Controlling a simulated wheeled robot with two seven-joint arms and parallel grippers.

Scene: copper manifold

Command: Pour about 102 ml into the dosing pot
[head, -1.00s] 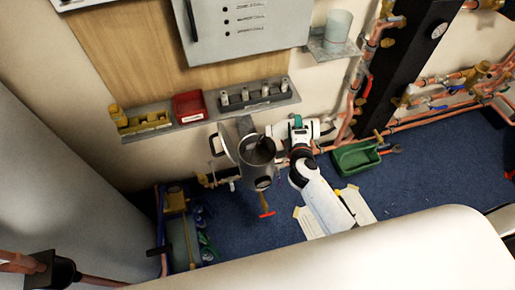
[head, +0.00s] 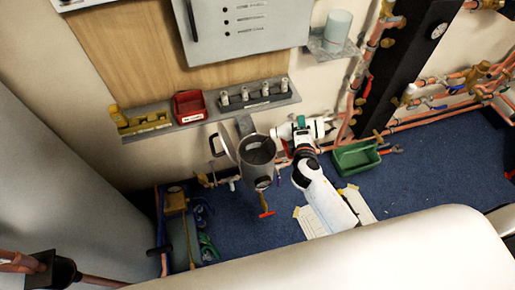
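The dosing pot (head: 258,173) is a grey metal vessel standing against the wall in the middle of the head view. Its round mouth faces up and its lid (head: 227,142) stands open on the left. A red-handled valve (head: 265,205) hangs below it. My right gripper (head: 283,132) is just right of the pot's rim, at the end of the white arm. Its fingers are too small to tell open from shut, or whether they hold anything. A pale, translucent vessel (head: 338,25) stands on a small wall shelf at the upper right. My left gripper is out of view.
A wall ledge (head: 195,120) above the pot holds a red bin (head: 189,105), a yellow holder and several small fittings. A green tray (head: 354,158) lies right of my arm. Copper pipes run along the right wall. White sheets lie on the blue floor.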

